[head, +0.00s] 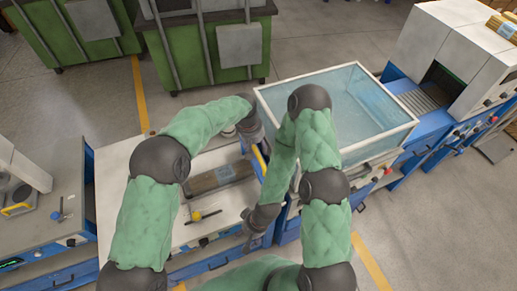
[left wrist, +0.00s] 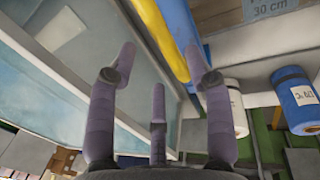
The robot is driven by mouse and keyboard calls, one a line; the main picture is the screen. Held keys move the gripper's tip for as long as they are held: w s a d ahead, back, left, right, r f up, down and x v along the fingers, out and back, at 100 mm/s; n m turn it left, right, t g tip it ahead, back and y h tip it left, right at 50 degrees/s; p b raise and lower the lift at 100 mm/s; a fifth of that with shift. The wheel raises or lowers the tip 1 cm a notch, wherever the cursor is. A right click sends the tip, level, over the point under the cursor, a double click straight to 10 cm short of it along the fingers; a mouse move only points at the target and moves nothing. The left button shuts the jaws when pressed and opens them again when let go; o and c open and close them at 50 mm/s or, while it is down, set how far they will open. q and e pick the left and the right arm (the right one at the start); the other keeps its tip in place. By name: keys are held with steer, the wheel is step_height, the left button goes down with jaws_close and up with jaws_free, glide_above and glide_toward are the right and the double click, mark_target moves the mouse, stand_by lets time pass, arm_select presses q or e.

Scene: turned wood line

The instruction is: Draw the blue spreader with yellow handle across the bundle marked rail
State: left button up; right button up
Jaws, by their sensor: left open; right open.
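The blue spreader with its yellow handle (head: 258,160) stands at the right side of the white worktop, beside the glass-walled tank. In the left wrist view its yellow handle (left wrist: 163,38) and blue body (left wrist: 184,30) lie ahead of my open fingers. My left gripper (head: 253,137) is open just above it; contact cannot be told. My right gripper (head: 250,228) is open, low over the front right of the worktop, holding nothing visible. A long grey-brown bundle (head: 220,177) lies on the worktop left of the spreader; no rail mark is readable.
A clear tank (head: 345,105) with a white rim stands close on the right. A small yellow-handled tool (head: 205,215) lies at the worktop's front. Blue-and-white labelled rolls (left wrist: 297,97) show in the left wrist view. Green cabinets (head: 205,48) stand behind.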

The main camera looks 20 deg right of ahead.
arm_select(q)
step_height(320, 180, up, 9)
steer(key=a, duration=0.1)
steer(key=shift+a, duration=0.35)
stand_by(0.4)
